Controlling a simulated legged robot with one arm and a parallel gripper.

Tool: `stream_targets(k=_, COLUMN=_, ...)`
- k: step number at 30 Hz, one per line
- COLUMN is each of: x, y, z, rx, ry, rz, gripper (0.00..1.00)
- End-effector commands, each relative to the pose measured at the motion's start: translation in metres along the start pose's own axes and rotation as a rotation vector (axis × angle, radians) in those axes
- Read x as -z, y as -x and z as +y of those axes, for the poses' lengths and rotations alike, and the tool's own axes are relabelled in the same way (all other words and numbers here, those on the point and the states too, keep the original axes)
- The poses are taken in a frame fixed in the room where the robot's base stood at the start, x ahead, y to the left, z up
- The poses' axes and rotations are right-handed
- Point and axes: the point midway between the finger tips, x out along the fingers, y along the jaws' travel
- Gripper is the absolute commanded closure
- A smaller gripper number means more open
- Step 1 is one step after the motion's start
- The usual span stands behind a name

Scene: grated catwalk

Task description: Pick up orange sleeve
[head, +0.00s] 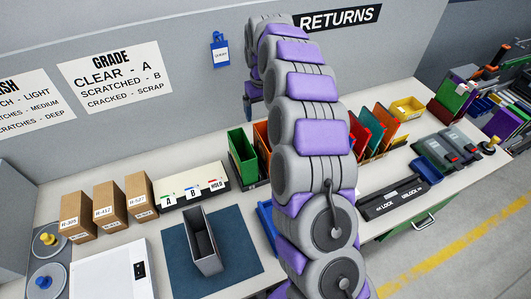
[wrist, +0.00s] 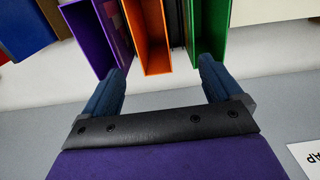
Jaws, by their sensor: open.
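The orange sleeve (wrist: 149,36), an open upright holder, stands in a row in the wrist view, with a purple sleeve (wrist: 92,36) on its left and a green sleeve (wrist: 207,32) on its right. In the head view the orange sleeve (head: 262,138) is partly hidden behind my arm, just right of the green sleeve (head: 241,158). My gripper (wrist: 162,66) is open, its two blue fingers spread apart with nothing held. The orange sleeve lies between the fingers' lines in the wrist view; contact cannot be told. The gripper (head: 248,102) is small and partly hidden in the head view.
A dark slot separates orange from green. A grey bin (head: 205,255) stands on a blue mat (head: 178,245). Cardboard boxes (head: 108,207) and an A/B/HOLD box (head: 195,185) are left. More coloured sleeves (head: 385,125) stand right of my arm. A grey wall (wrist: 290,115) is close behind.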

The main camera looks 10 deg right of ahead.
Motion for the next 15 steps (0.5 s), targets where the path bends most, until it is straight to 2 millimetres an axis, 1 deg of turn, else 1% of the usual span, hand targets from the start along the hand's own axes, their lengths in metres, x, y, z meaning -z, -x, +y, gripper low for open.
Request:
stream_targets(k=1, x=-0.002, y=-0.010, z=0.002, rx=0.004, ry=-0.001, rz=-0.004, gripper=0.07)
stream_targets(k=3, x=-0.003, y=-0.024, z=0.004, rx=0.007, ry=-0.002, rz=-0.009, gripper=0.07)
stream_targets(k=8, x=-0.004, y=-0.055, z=0.011, rx=0.011, ry=-0.003, rz=-0.004, gripper=0.07)
stream_targets(k=11, x=-0.004, y=-0.075, z=0.011, rx=0.011, ry=-0.004, rz=-0.005, gripper=0.07)
stream_targets(k=15, x=-0.003, y=-0.098, z=0.004, rx=0.005, ry=-0.001, rz=-0.006, gripper=0.07)
